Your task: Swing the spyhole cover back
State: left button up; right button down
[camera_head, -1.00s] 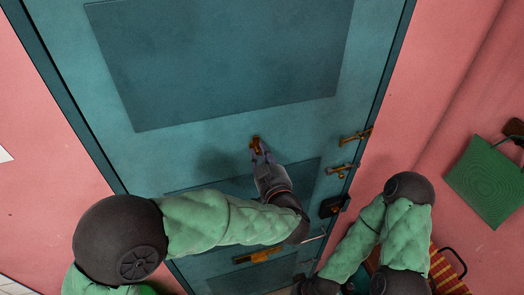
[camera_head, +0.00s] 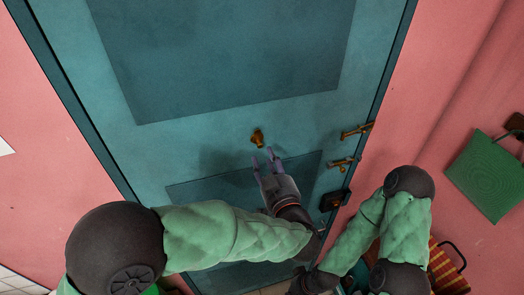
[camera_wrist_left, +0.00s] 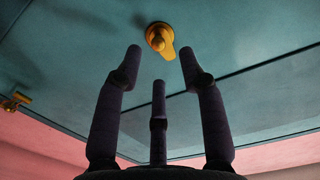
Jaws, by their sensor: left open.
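The spyhole cover (camera_head: 257,138) is a small brass piece on the teal door (camera_head: 210,145), below the large upper panel. In the left wrist view the cover (camera_wrist_left: 160,41) shows a round top and a narrower tab pointing down and slightly right. My left gripper (camera_head: 263,158) is open and empty just below the cover, apart from it. In the left wrist view the cover lies beyond the spread fingertips, between the outer two. The spyhole itself cannot be made out. My right arm shows at lower right, but its gripper is not in view.
Brass latches (camera_head: 357,131) and a dark lock box (camera_head: 335,200) sit along the door's right edge. A green square bag (camera_head: 488,178) hangs on the pink wall at right. A striped bag (camera_head: 448,268) is low at right. The door around the cover is clear.

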pick_arm(q)
jog(key=v, duration=0.6)
jog(key=shift+s, duration=0.35)
jog(key=w+a+f+m+g+h+b, duration=0.1)
jog(key=w+a+f+g+h+b, duration=0.3)
jog(key=f, duration=1)
jog(key=w+f+m+b, duration=0.1)
jog(key=f+b, duration=0.6)
jog(key=f, duration=0.6)
jog(key=w+a+f+m+g+h+b, duration=0.1)
jog(key=w+a+f+g+b, duration=0.3)
jog(key=f, duration=1)
jog(key=s+a+f+g+h+b, duration=0.1)
jog(key=s+f+g+b, duration=0.2)
jog(key=f, duration=0.9)
jog(key=s+a+f+n+g+h+b, duration=0.1)
jog(key=s+f+g+h+b, duration=0.1)
jog(key=s+f+b, duration=0.5)
jog(key=s+a+f+n+g+h+b, duration=0.1)
jog(key=s+f+b, duration=0.4)
jog(key=s+f, duration=0.7)
notch_tip(320, 180, down, 5)
jog(key=a+g, duration=0.1)
jog(key=g, duration=0.1)
jog(key=shift+s+g+h+b, duration=0.3)
jog(key=shift+s+g+b, duration=0.05)
jog(key=shift+g, duration=0.05)
jog(key=shift+a+r, duration=0.1)
